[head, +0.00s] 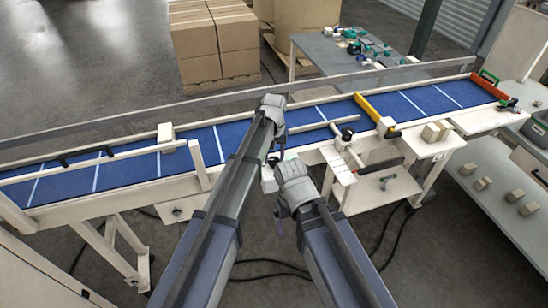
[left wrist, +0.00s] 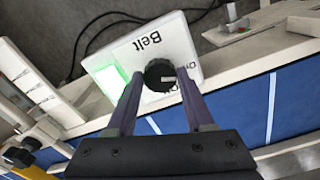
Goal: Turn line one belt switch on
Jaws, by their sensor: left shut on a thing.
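The white belt switch box (left wrist: 178,40) carries the word "Belt", a bright green lit panel (left wrist: 103,84) and a black round knob (left wrist: 160,75) with a pale mark. The small labels beside the knob are partly hidden or unreadable. My left gripper (left wrist: 158,92) has its two fingers closed on the knob's sides. In the head view the left gripper (head: 274,158) reaches down at the conveyor's front edge onto the switch box (head: 267,180).
The blue conveyor belt (head: 200,148) runs across the view, with a block (head: 166,132) on it at left and a yellow bar (head: 368,108) across it at right. A side table (head: 470,170) with several small blocks stands at right. Stacked cartons (head: 212,40) stand behind.

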